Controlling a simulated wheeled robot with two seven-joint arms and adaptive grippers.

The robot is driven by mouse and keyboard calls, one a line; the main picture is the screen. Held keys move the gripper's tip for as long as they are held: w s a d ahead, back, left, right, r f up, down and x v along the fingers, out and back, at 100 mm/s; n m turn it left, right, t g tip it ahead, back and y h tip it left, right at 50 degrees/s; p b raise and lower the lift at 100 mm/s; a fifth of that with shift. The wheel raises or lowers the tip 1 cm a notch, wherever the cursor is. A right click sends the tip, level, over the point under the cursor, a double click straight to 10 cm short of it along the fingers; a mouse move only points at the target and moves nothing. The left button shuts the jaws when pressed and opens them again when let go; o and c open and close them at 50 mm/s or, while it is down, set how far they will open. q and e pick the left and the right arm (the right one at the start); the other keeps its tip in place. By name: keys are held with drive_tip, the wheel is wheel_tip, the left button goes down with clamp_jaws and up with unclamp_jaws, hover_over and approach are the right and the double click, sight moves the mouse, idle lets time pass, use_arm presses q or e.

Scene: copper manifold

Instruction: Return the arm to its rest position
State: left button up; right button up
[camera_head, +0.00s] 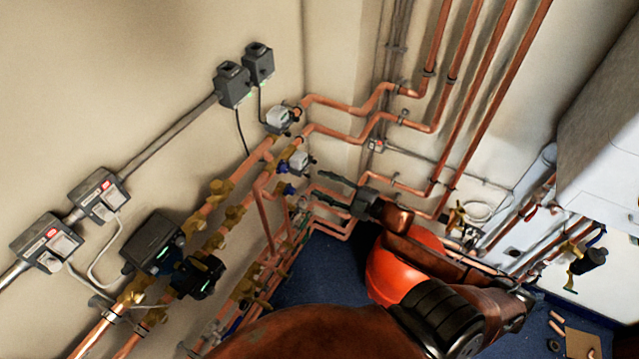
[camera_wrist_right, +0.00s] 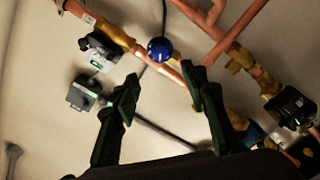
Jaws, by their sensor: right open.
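My right gripper (camera_head: 320,184) is in the middle of the head view, at the end of my copper-coloured arm. Its two dark fingers are spread apart and point left toward the copper pipe manifold (camera_head: 228,218). In the right wrist view the open fingers (camera_wrist_right: 160,76) show with nothing held between them. A blue round knob (camera_wrist_right: 159,49) on the pipework appears just beyond the fingertips. I cannot tell whether a finger touches any pipe. My left gripper is not in view.
Grey-and-white actuators (camera_head: 280,120) sit on the pipes, and dark pumps (camera_head: 196,275) are lower left. A red vessel (camera_head: 398,275) stands behind my right arm. Vertical copper pipes (camera_head: 470,100) rise at the back. A white cabinet (camera_head: 603,130) is at right. Blue floor (camera_head: 310,270) shows below.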

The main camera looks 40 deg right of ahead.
idle(0.3)
